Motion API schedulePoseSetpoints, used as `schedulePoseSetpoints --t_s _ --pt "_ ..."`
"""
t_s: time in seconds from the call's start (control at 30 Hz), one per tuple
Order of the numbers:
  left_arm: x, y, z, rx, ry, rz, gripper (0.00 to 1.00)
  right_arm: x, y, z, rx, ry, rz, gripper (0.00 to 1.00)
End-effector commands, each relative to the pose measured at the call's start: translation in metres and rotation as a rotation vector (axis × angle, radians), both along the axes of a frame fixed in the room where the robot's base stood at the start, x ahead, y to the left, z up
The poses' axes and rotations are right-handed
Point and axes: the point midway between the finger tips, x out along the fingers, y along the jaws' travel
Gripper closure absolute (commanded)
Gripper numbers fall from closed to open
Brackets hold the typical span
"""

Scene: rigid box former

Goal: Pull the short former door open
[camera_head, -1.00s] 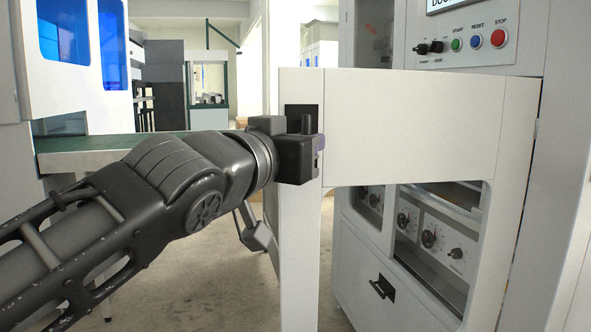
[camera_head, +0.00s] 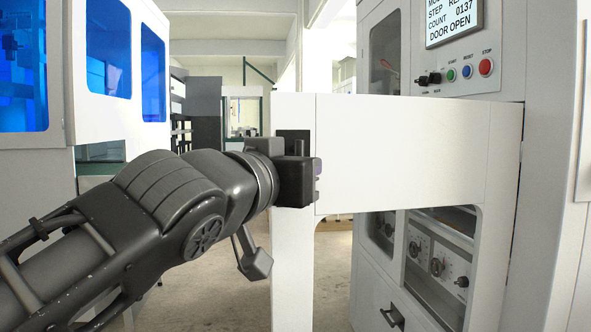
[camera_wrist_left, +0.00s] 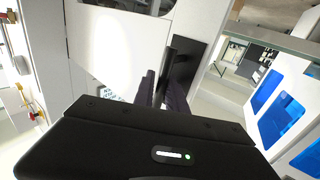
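The short former door (camera_head: 400,150) is a white panel standing swung out from the machine, its free edge at the left. A black handle plate (camera_head: 293,138) with an upright bar sits near that edge. My left gripper (camera_head: 316,172) is at this handle, its body hiding the lower part. In the left wrist view, the dark fingers (camera_wrist_left: 160,92) close around the lower end of the handle bar (camera_wrist_left: 168,62); their exact contact is partly hidden. My right gripper is not in view.
The machine's screen (camera_head: 453,20) reads "DOOR OPEN", above a row of buttons (camera_head: 467,70). Grey panels with knobs (camera_head: 437,260) show below the door. A white cabinet with blue windows (camera_head: 108,50) stands at the left. Bare floor lies between.

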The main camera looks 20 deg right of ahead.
Motion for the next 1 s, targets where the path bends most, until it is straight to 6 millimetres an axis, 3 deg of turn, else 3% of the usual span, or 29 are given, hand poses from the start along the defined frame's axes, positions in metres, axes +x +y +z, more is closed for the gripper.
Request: schedulePoseSetpoints --t_s 0.23,0.57,1.0 --pt "-0.002 -0.002 0.001 0.0 -0.001 -0.004 0.66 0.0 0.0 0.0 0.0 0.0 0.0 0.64" --pt "-0.002 0.002 0.001 0.001 -0.001 0.001 0.66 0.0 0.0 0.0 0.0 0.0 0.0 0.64" --pt "-0.05 0.04 0.001 -0.001 -0.002 -0.001 0.66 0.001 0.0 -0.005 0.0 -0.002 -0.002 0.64"
